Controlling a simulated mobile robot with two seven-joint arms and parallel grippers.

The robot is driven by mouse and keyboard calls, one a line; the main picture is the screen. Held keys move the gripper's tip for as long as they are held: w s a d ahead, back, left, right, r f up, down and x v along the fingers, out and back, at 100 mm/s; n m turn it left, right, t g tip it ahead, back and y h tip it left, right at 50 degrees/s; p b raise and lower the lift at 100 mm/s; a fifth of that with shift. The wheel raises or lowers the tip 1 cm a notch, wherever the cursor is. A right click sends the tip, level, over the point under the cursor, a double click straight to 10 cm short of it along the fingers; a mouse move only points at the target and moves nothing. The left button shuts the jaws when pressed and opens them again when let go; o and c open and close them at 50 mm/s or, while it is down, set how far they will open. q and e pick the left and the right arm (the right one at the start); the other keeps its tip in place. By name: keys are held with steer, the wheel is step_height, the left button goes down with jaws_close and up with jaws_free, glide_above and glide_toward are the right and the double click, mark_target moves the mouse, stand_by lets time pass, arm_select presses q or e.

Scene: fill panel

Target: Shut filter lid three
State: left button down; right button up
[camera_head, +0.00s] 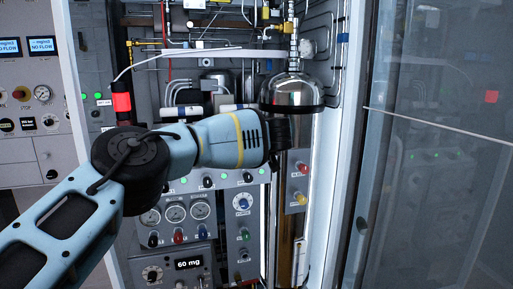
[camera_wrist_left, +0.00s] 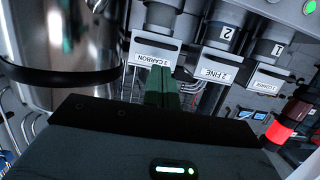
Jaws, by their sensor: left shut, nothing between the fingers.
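The wrist view is upside down. Filter three (camera_wrist_left: 163,17) is a grey cylinder with a white plate marked "3 CARBON" (camera_wrist_left: 150,59) and a dark slotted part. My left gripper (camera_wrist_left: 162,72) is shut and empty, its dark green fingertips overlapping the lower edge of that plate in the picture. I cannot tell whether they touch it, or whether the lid is open. Filter two (camera_wrist_left: 226,32), with a "2 FINE" plate (camera_wrist_left: 214,71), and filter one (camera_wrist_left: 277,45) stand to its right. In the head view my left arm covers the filter area and the fingertips are hidden. My right gripper is not in view.
A shiny metal vessel (camera_head: 292,91) hangs close to my left wrist and fills the left of the wrist view (camera_wrist_left: 65,45). A red-banded cylinder (camera_head: 121,102) stands to the left. Pipes, gauges and knobs surround the panel; a glass door (camera_head: 440,160) is at right.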

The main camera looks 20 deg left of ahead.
arm_select(q)
steer(key=shift+s+d+f, duration=0.65)
steer(key=shift+s+d, duration=0.05)
steer(key=shift+s, duration=0.2)
steer(key=shift+s+d+f, duration=0.65)
steer(key=shift+s, duration=0.25)
